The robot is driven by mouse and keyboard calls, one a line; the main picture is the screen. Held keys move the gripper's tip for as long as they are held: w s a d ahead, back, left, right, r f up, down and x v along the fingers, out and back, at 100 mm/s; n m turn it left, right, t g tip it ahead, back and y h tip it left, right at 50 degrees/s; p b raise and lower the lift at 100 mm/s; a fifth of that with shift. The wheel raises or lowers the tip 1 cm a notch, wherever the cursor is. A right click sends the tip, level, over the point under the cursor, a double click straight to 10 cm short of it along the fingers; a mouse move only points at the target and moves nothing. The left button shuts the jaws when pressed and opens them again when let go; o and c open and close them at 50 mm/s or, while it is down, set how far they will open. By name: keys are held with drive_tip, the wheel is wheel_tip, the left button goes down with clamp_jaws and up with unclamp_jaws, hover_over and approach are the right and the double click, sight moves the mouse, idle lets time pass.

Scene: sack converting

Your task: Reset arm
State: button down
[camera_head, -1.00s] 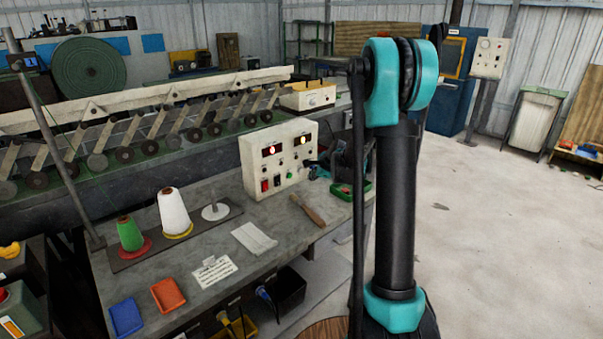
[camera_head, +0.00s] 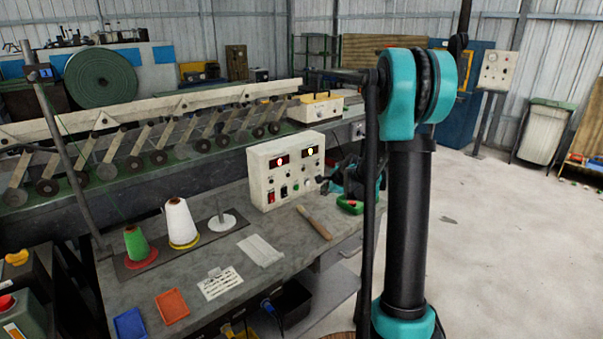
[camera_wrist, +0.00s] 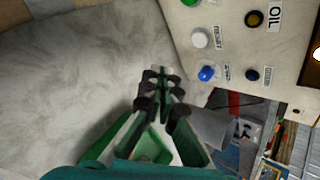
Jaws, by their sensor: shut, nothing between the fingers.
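My gripper (camera_wrist: 160,82) is shut and empty, its dark fingertips together over the grey table in the wrist view. In the head view, my gripper (camera_head: 340,182) is at the right side of the cream control box (camera_head: 286,172), partly hidden behind my upright arm. In the wrist view, the control box (camera_wrist: 240,45) is close at upper right. Its white button (camera_wrist: 200,38) is labelled RESET, and a blue button (camera_wrist: 207,73) is beside it. The fingertips appear apart from the buttons.
A green tray (camera_head: 350,206) lies near my gripper. A wooden-handled tool (camera_head: 314,222), white cone (camera_head: 180,221), green cone (camera_head: 136,242), blue tray (camera_head: 130,323) and orange tray (camera_head: 172,306) are on the grey table (camera_head: 222,260). Open floor (camera_head: 500,240) lies at right.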

drive_tip(key=s+n, duration=0.3)
drive_tip(key=s, duration=0.3)
drive_tip(key=s+n+g+h, duration=0.1)
drive_tip(key=s+n, duration=0.2)
drive_tip(key=s, duration=0.4)
drive_tip(key=s+r+n+g, duration=0.1)
drive_tip(key=s+n, duration=0.2)
drive_tip(key=s, duration=0.3)
drive_tip(key=shift+s+h, duration=0.3)
drive_tip(key=shift+s, duration=0.1)
drive_tip(key=s+d+f+n+g+h, duration=0.1)
drive_tip(key=s+n, duration=0.3)
drive_tip(key=s, duration=0.5)
drive_tip(key=s+d+f+n+g+h, duration=0.1)
drive_tip(key=s+f+n, duration=0.3)
drive_tip(key=s, duration=0.6)
drive_tip(key=shift+s+d+n, duration=0.3)
drive_tip(key=shift+d+n, duration=0.2)
drive_tip(key=shift+n, duration=0.3)
